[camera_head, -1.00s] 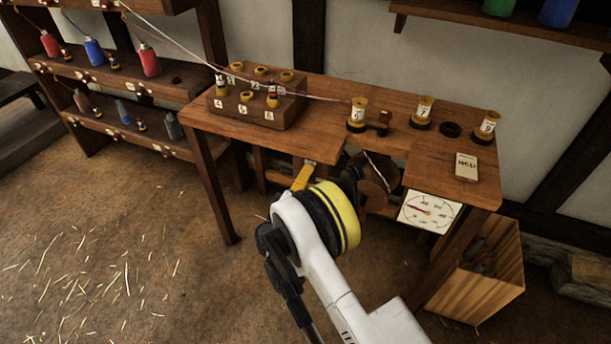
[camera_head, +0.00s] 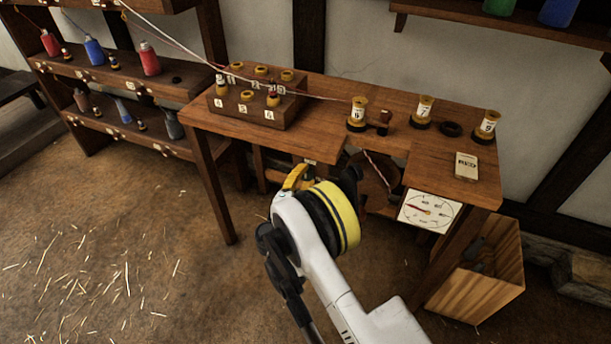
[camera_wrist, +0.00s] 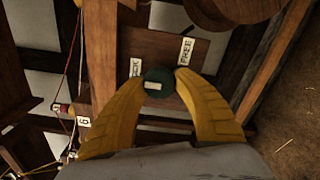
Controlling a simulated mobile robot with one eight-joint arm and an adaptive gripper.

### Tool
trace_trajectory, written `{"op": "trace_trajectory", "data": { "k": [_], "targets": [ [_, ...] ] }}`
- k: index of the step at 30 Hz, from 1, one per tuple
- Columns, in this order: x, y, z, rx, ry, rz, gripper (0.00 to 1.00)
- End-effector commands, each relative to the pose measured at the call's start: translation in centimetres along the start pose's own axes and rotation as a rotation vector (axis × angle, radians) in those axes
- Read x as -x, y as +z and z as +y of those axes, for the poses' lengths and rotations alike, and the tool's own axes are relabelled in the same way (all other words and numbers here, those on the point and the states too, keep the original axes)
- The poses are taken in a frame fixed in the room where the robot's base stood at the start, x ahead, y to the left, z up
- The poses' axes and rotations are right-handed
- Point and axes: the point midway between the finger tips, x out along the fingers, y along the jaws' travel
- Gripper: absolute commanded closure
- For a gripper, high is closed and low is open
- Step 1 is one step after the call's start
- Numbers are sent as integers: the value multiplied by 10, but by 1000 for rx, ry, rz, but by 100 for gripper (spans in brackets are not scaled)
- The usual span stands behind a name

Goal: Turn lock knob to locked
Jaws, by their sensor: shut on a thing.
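The lock knob (camera_wrist: 157,90) is a small dark green round knob with a short white mark, seen in the wrist view on a brown wooden panel. The mark lies roughly sideways on its face; which label it points to is hard to tell. A white LOCK label (camera_wrist: 136,67) is at the knob's upper left and a white FREE label (camera_wrist: 186,51) at its upper right. My gripper (camera_wrist: 160,79) has its yellow fingers shut on the knob's two sides. In the head view my gripper (camera_head: 296,178) is under the bench's front edge, and the knob is hidden.
The wooden bench (camera_head: 335,133) carries a spool block (camera_head: 250,120), several spools and a small card (camera_head: 467,165). A white dial (camera_head: 429,211) hangs at its front right, above a wooden bin (camera_head: 490,285). A rack of bobbins stands at left. The floor in front is open.

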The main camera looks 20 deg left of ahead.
Motion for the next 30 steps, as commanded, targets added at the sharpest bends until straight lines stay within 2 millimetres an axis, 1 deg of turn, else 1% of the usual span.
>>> {"op": "trace_trajectory", "data": {
  "k": [14,15,16,30],
  "targets": [
    [-1,0,1,14,2,0,94],
    [-1,0,1,14,2,0,52],
    [-1,0,1,14,2,0,43],
    [0,0,0,6,0,0,43]
  ]
}}
